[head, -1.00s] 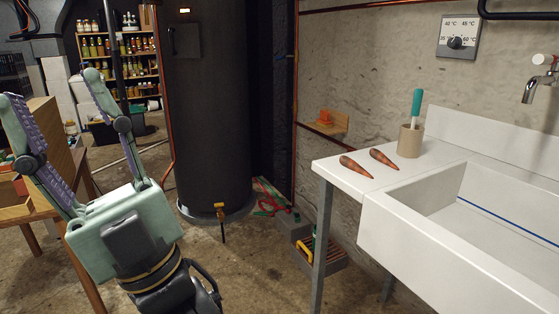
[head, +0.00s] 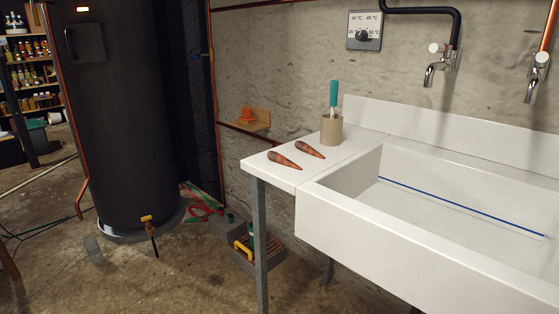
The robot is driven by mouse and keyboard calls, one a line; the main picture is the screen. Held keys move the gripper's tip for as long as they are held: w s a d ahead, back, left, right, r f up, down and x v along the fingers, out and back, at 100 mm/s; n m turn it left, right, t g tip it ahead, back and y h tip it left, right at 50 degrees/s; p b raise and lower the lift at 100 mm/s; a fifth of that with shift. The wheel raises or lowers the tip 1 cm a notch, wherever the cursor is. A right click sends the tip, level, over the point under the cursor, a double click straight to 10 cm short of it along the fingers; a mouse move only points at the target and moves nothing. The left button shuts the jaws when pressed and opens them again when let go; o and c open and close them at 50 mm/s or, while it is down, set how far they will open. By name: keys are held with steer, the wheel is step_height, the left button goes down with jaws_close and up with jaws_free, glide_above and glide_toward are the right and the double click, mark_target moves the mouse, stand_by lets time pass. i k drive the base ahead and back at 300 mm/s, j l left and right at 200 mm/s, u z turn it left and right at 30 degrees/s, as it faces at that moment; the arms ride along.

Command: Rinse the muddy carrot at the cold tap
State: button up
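Two reddish-brown carrots with dark patches lie on the white counter left of the sink: one nearer the front edge (head: 285,161), one just behind and right of it (head: 310,150). They lie apart. Two metal taps are on the wall above the sink. The left tap (head: 436,68) is on a black pipe; the right tap (head: 538,78) is on a copper pipe. No water shows from either. I cannot read which is cold. The white sink (head: 400,240) has a blue line along its inside; part of its floor is hidden by the front wall. My gripper is not in view.
A brush with a teal handle (head: 334,93) stands in a tan cup (head: 331,131) behind the carrots. A dial panel (head: 364,31) hangs on the wall. A dark tank (head: 120,110) stands left, with a hose and crate on the floor. Floor before the counter is clear.

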mark_target(540, 58)
steer(key=l+z, duration=0.2)
steer(key=z, duration=0.3)
steer(key=k+l+z, duration=0.1)
steer(key=l+z, duration=0.15)
steer(key=z, duration=0.25)
